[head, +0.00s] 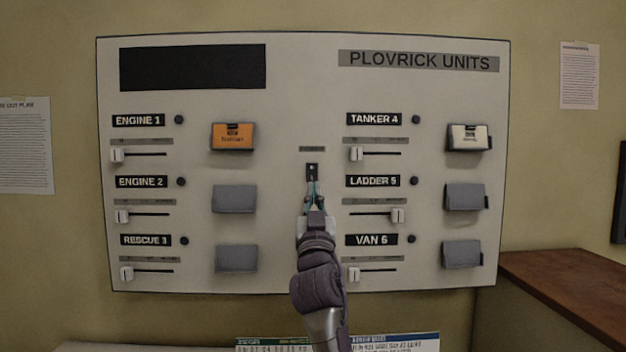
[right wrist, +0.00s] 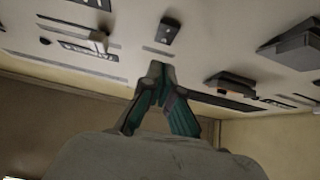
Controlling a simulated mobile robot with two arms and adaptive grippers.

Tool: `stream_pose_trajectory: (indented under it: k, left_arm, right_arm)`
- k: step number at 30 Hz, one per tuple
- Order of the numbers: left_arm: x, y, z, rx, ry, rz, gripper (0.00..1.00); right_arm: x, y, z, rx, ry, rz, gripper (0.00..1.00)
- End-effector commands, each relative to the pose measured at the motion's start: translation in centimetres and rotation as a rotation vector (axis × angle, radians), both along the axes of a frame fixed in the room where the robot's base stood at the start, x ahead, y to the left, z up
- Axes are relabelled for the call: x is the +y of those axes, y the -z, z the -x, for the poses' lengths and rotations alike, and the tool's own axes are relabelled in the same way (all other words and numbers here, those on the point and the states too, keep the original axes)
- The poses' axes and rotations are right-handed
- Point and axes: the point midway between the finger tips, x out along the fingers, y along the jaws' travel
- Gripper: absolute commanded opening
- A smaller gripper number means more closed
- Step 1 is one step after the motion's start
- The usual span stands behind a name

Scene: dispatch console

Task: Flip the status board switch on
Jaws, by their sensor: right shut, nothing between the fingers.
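The status board (head: 285,80) is a pale panel on the wall, headed PLOVRICK UNITS. Its switch (head: 312,172) is a small dark plate at the middle, under a small grey label. The switch also shows in the right wrist view (right wrist: 169,30), beyond my fingertips. My right gripper (head: 313,186) is shut and empty, its teal-lined fingers just below the switch in the head view. In the right wrist view the closed fingertips (right wrist: 158,68) are apart from the switch in the picture. Whether they touch the board I cannot tell. My left gripper is not in view.
Sliders such as the ENGINE 1 one (head: 117,154) line both sides of the board. An orange card (head: 232,136) and a white card (head: 469,137) sit among grey holders (head: 235,198). A black display (head: 193,68) is at upper left. A brown wooden top (head: 565,280) stands at right.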

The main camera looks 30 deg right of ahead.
Motion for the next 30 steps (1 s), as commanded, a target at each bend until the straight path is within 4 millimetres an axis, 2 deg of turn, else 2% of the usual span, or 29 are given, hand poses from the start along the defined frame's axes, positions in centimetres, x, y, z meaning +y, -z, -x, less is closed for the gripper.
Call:
stream_pose_trajectory:
  k: [1,3,6,12,25,30]
  left_arm:
    - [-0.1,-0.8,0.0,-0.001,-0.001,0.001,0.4]
    - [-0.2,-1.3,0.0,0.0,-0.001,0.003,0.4]
    - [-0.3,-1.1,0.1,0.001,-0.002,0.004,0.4]
    - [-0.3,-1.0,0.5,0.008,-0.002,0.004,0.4]
    - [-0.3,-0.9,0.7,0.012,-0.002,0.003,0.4]
    - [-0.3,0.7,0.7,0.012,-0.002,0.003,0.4]
  right_arm:
    - [-0.5,-1.2,-0.8,0.001,0.002,-0.001,0.0]
    - [-1.1,-1.9,-1.7,0.001,0.001,-0.001,0.0]
    - [-1.9,-1.1,-3.1,0.004,0.002,-0.004,0.0]
    - [-2.8,-0.8,-4.5,0.0,0.0,-0.002,0.0]
    - [-2.9,-0.7,-4.8,0.0,-0.001,-0.001,0.0]
    - [-3.3,-0.2,-5.3,-0.002,0.0,-0.003,0.0]
